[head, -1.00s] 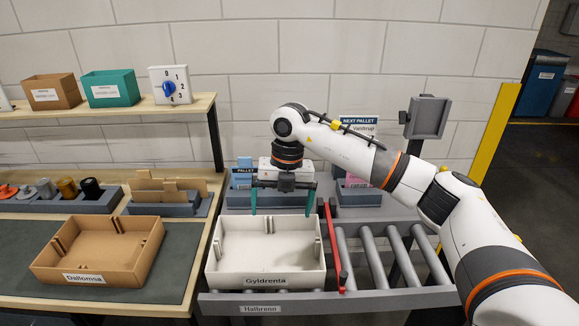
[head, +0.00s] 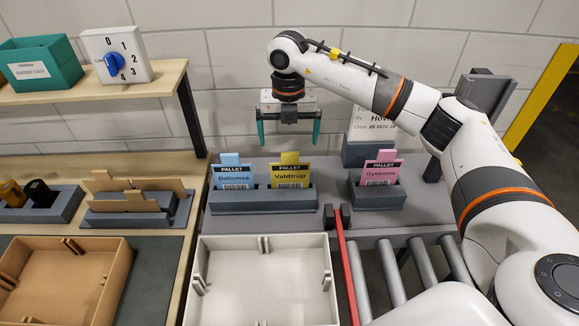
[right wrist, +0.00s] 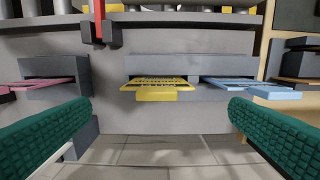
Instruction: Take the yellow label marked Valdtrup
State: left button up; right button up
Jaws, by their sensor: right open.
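The yellow label marked Valdtrup (head: 290,174) stands upright in a grey holder (head: 262,200), to the right of the blue label marked Dallomsa (head: 233,173). In the right wrist view the yellow label (right wrist: 156,86) lies ahead, between the fingers in the picture but apart from them. My right gripper (head: 289,138) points down behind and above the yellow label. Its green fingers are wide open and empty; they also show in the right wrist view (right wrist: 160,135). My left gripper is not in view.
A pink label (head: 382,170) stands in a separate grey holder (head: 377,194) to the right. A white tray (head: 265,243) sits in front beside a red bar (head: 348,268) and rollers. A sign (head: 372,124) stands behind the pink label.

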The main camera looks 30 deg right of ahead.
aim_at(290, 163)
jog(key=f, duration=0.2)
jog(key=f+p, duration=0.1)
jog(key=shift+s+f, duration=0.2)
jog(key=shift+f, duration=0.15)
jog(key=shift+w+f+p, duration=0.1)
jog(key=shift+f+p, duration=0.3)
jog(key=shift+f, duration=0.15)
notch_tip(290, 163, down, 4)
jog(key=shift+d+r+p, duration=0.15)
jog(key=shift+r+p, duration=0.05)
jog(key=shift+p, duration=0.85)
jog(key=shift+f, duration=0.6)
jog(key=c, duration=0.7)
